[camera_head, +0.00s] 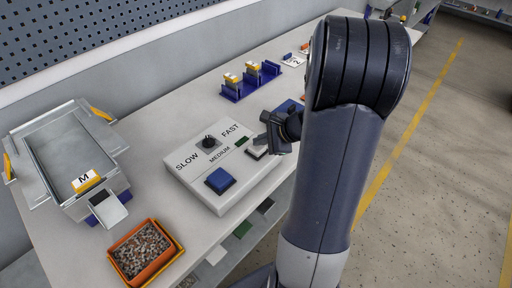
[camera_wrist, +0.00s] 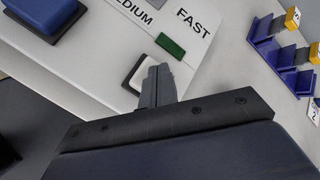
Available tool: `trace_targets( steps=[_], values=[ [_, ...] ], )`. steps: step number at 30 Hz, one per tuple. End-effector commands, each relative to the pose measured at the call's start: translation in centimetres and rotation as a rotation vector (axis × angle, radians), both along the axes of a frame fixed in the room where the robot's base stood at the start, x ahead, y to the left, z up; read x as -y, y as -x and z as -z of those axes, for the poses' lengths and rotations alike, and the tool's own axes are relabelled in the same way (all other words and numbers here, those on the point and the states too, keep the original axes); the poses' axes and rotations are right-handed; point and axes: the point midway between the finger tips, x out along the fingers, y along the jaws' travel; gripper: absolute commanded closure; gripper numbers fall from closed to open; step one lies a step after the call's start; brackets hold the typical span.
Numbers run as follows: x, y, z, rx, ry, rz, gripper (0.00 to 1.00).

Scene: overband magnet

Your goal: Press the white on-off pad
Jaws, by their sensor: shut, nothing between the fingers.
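The white pad (camera_head: 256,153) is set in a dark surround on the right part of the white control box (camera_head: 190,182). In the wrist view the pad (camera_wrist: 135,76) shows beside my fingers and is partly hidden by them. My gripper (camera_head: 262,142) is shut and empty, with its fingertips over the pad's edge. In the wrist view the shut gripper (camera_wrist: 158,70) points at the pad. I cannot tell whether the tips touch it.
A blue pad (camera_head: 220,180), a black knob (camera_head: 208,143) and a dark green window (camera_wrist: 170,45) share the box. A metal tray (camera_head: 70,155) and an orange bin of scrap (camera_head: 165,251) stand left. Blue holders (camera_head: 232,92) stand behind.

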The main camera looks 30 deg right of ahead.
Motion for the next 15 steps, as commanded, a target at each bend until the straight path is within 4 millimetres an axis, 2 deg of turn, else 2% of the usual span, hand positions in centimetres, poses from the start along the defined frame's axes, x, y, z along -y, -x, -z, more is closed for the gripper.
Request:
trace_targets(
  steps=[6, 15],
  values=[
    [0.0, 0.0, -1.5, 0.000, 0.000, 0.000, 1.00],
    [0.0, 0.0, -1.6, 0.000, 0.000, 0.000, 1.00]
  ],
)
